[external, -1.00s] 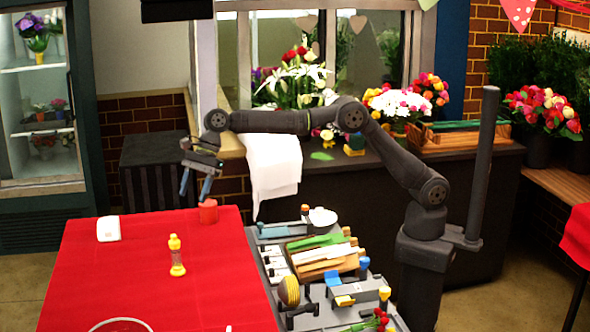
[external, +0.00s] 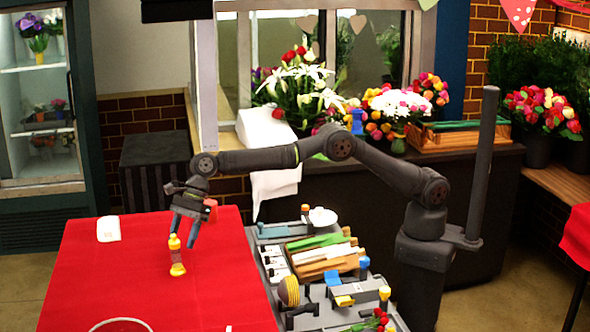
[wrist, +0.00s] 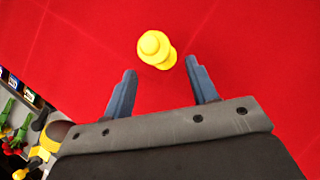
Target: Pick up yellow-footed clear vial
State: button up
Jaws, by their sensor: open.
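The yellow-footed clear vial (external: 177,262) stands upright on the red tablecloth (external: 120,285), with a yellow cap and yellow foot. In the wrist view the vial (wrist: 154,46) is seen from above, just beyond the fingertips and a little left of the middle of the gap. My gripper (external: 183,242) is open and empty, pointing down, with its fingers around the height of the vial's top in the external view. The wrist view shows both blue-grey fingers of my gripper (wrist: 161,66) spread apart. I cannot tell whether a finger touches the vial.
A red cylinder (external: 210,211) is partly hidden behind my gripper. A white item (external: 108,229) lies at the table's far left. A round-rimmed thing (external: 118,324) is at the near edge. A grey tool tray (external: 262,262) with several items stands to the right.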

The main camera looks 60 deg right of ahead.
aim_at(178, 252)
jog(key=shift+x, duration=2.6)
jog(key=shift+c, duration=0.4)
grip_shut()
